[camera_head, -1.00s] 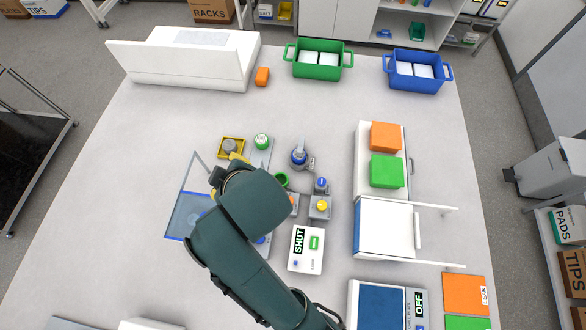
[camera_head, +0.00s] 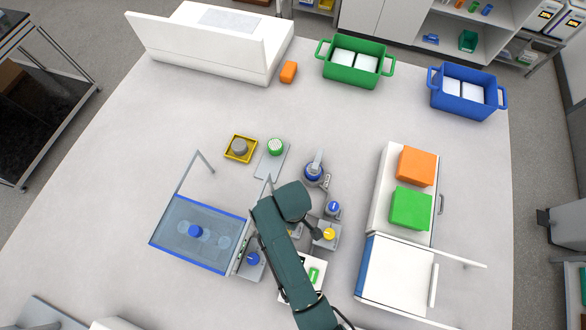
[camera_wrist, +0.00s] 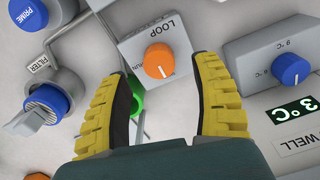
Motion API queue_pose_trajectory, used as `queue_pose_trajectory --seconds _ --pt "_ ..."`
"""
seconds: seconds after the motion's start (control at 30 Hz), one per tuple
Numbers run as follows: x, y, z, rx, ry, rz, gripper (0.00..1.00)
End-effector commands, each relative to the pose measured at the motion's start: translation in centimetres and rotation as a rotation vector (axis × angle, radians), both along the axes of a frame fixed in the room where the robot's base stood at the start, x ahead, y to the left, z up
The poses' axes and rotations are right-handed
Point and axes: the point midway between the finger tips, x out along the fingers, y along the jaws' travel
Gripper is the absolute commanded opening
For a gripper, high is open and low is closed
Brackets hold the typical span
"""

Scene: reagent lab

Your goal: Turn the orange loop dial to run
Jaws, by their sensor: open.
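The orange dial (camera_wrist: 158,61) sits on a light grey box (camera_wrist: 183,32) marked LOOP in the wrist view. A white line on the dial points toward the bottom of the picture. Part of a RUN label shows at the dial's left; any other marks are hidden or out of view. My gripper (camera_wrist: 162,70) is open and empty, its yellow-and-black fingers on either side of the dial. The fingers look apart from the dial; how far above it they are I cannot tell.
A blue dial (camera_wrist: 290,68) and a 3°C display (camera_wrist: 297,111) lie right of my fingers. A blue FILTER valve (camera_wrist: 47,101) and green ring (camera_wrist: 136,92) lie left. A clear tank (camera_head: 200,232) and yellow knob (camera_head: 329,234) flank my arm.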

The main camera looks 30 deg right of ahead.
Motion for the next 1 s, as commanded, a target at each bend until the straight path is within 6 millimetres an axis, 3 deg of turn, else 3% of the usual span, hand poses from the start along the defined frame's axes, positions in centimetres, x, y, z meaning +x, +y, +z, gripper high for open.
queue_pose_trajectory --seconds 0.2,0.57,0.9,1.0 --pt "0.1 0.0 -3.6 0.000 -0.001 0.000 0.65" --pt "0.1 0.0 -4.3 -0.001 -0.003 0.000 0.63" --pt "0.0 0.0 -4.3 0.000 -0.002 0.000 0.00" --pt "0.0 0.0 -4.3 0.000 -0.001 0.000 0.00"
